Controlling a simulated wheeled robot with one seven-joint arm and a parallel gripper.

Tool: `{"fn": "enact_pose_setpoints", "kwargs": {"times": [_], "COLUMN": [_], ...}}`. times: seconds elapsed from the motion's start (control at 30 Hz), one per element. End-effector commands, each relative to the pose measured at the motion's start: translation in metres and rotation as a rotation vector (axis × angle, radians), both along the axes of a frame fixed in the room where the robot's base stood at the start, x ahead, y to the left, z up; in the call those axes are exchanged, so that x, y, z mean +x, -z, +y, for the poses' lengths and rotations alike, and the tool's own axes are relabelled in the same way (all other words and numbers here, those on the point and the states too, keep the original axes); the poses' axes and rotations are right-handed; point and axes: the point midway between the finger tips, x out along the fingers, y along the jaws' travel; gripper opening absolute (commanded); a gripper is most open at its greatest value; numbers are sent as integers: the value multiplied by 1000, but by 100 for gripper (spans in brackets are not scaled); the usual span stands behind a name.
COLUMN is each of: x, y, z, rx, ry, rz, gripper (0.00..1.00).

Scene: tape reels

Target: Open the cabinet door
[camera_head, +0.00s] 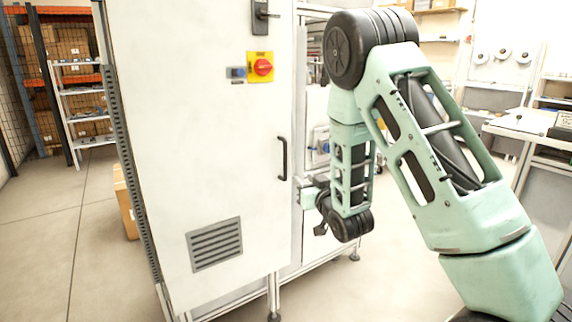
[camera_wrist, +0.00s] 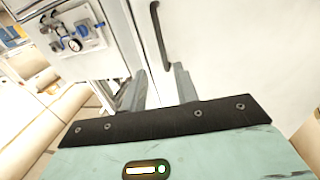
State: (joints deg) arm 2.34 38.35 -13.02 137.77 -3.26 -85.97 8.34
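The cabinet door (camera_head: 215,130) is a large white panel in the head view, with a vent grille low down. Its black bar handle (camera_head: 283,158) is upright near the right edge. In the wrist view the handle (camera_wrist: 157,30) shows at the top middle, its lower end just beyond my fingertips. My gripper (camera_head: 304,192) is right of the door edge and a little below the handle. In the wrist view the two grey fingers of my gripper (camera_wrist: 159,82) are apart with nothing between them. I cannot tell whether the door is ajar.
A gauge panel (camera_wrist: 75,38) is left of the door in the wrist view. A worktable (camera_head: 530,127) stands at the right. Floor at the left is mostly clear.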

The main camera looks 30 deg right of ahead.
Motion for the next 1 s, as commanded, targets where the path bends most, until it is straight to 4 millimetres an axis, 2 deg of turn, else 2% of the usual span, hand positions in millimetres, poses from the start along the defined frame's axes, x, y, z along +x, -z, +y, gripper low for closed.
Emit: {"fn": "enact_pose_setpoints", "kwargs": {"times": [0.4,0.6,0.8,1.0], "x": [87,123,145,150], "y": [-1,-1,0,0], "z": [-13,-19,-23,-24], "rx": [0,0,1,1], "ry": [-1,-1,-1,0], "rz": [-1,1,2,1], "gripper": [30,30,30,30]}}
